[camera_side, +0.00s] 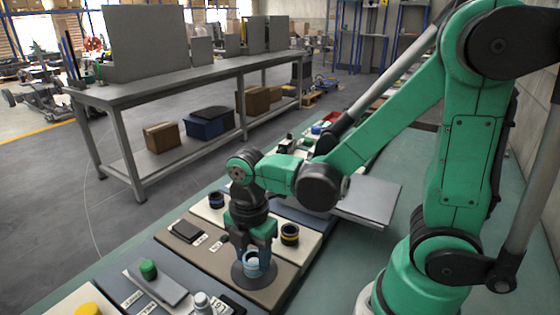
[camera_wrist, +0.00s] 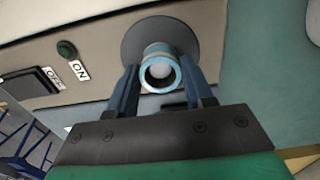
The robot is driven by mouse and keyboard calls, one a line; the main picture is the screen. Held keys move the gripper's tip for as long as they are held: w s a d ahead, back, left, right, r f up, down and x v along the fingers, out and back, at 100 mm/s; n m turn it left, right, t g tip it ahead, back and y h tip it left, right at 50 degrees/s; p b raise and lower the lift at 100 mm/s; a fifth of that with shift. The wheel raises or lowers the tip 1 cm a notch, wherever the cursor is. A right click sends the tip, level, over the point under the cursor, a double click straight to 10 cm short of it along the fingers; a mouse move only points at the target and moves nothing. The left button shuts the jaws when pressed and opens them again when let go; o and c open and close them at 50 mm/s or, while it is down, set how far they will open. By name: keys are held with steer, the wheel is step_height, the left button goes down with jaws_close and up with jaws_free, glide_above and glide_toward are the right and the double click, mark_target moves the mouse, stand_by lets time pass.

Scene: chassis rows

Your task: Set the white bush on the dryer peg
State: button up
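The bush, a short ring with white and pale blue bands (camera_side: 252,262), stands upright below my gripper (camera_side: 252,254) in the side view. In the wrist view the bush (camera_wrist: 147,62) is between the two fingers of my gripper (camera_wrist: 160,78), which appear to touch it on both sides. Whether the bush rests fully on the base is hard to tell.
A dark ringed part (camera_side: 290,235) stands close right of my gripper, another (camera_side: 216,200) behind it. A dark switch (camera_side: 186,231) lies left. A white cylinder (camera_side: 202,302) and green cap (camera_side: 148,269) are in front.

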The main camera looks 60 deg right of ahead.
steer(key=o, duration=0.4)
steer(key=shift+r, duration=2.8)
steer(key=shift+r, duration=3.5)
